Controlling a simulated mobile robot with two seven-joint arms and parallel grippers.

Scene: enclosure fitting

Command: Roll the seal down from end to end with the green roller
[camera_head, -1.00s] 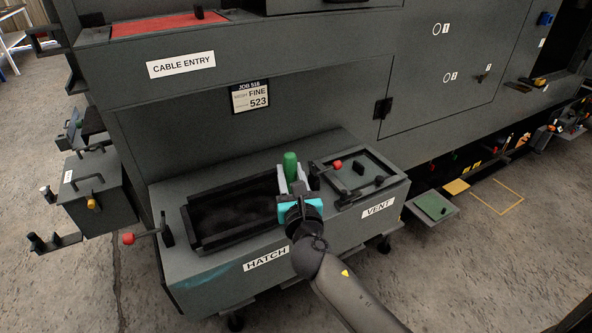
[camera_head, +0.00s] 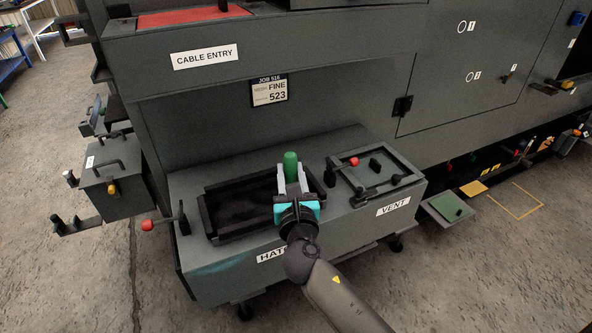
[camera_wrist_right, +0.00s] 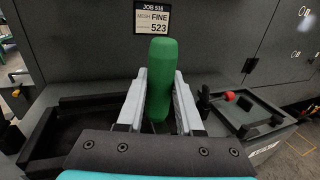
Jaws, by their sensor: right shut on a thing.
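The green roller (camera_head: 290,163) stands upright between the fingers of my right gripper (camera_head: 292,180), over the right part of the hatch opening. In the right wrist view the green roller (camera_wrist_right: 160,75) fills the gap between the two grey fingers of my right gripper (camera_wrist_right: 160,110), which is shut on it. The hatch frame (camera_head: 212,232), a raised black rim around a dark recess, lies below and to the left. The roller's lower end is hidden by the gripper, so contact with the rim cannot be told. No seal can be made out on the black rim. My left gripper is not in view.
The vent lid (camera_head: 385,178) with a red-knobbed lever lies right of the hatch. Another red-knobbed lever (camera_head: 150,225) sticks out at the hatch's left end. A job card (camera_head: 269,90) hangs on the wall behind. The floor in front is clear.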

